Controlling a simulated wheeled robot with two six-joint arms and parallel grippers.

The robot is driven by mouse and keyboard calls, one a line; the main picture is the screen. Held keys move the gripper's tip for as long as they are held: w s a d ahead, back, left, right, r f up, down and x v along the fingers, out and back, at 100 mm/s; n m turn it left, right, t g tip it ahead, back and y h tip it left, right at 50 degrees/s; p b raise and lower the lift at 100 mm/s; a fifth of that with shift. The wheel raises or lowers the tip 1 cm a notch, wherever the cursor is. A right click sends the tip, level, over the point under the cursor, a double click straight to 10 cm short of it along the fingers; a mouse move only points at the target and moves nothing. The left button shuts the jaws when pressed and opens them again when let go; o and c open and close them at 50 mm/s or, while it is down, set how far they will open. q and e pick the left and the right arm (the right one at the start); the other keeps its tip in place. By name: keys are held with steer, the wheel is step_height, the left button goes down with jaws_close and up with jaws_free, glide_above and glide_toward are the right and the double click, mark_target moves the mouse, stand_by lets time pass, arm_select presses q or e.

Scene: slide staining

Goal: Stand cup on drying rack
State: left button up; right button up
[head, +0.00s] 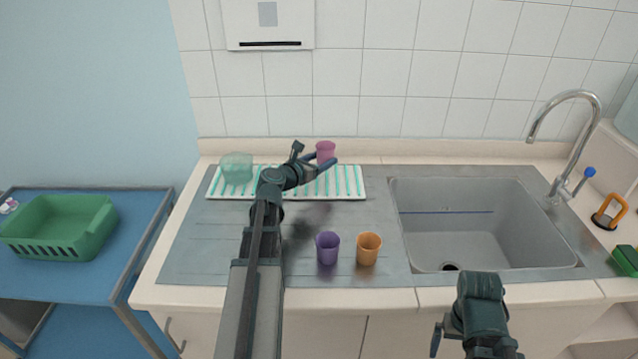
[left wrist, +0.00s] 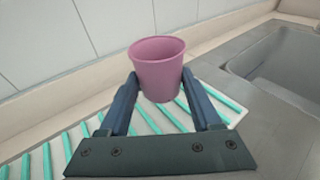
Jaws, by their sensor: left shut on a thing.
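A pink cup (head: 326,149) is held upright by my left gripper (head: 318,157), above the back right part of the drying rack (head: 352,184). In the left wrist view the pink cup (left wrist: 158,66) sits between the two fingers (left wrist: 158,95), with its open rim up. The rack (left wrist: 60,148), white with teal ridges, is below it, and I cannot tell whether the cup's base touches it.
A purple cup (head: 328,248) and an orange cup (head: 368,248) stand on the steel drainboard in front of the rack. The sink (head: 480,225) and faucet (head: 575,130) are to the right. A green basket (head: 60,228) is on the blue cart at left.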

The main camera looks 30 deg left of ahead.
mark_target(321, 181)
arm_select(q)
steer(key=shift+f+b, duration=2.05)
steer(key=shift+f, duration=0.6)
arm_select(e)
steer(key=shift+f, duration=2.65)
arm_select(q)
steer(key=shift+f, duration=0.1)
arm_select(e)
steer(key=shift+f, duration=0.1)
arm_select(q)
steer(key=shift+f, duration=0.15)
steer(key=o, duration=1.4)
steer(key=shift+c, duration=0.2)
steer(key=shift+r, duration=0.25)
steer(key=shift+s+r, duration=0.1)
steer(key=shift+s, duration=0.2)
steer(key=p+v, duration=0.2)
steer(key=v, duration=0.9)
steer(key=shift+s, duration=0.2)
arm_select(e)
step_height(321, 181, up, 3)
steer(key=shift+f, duration=0.2)
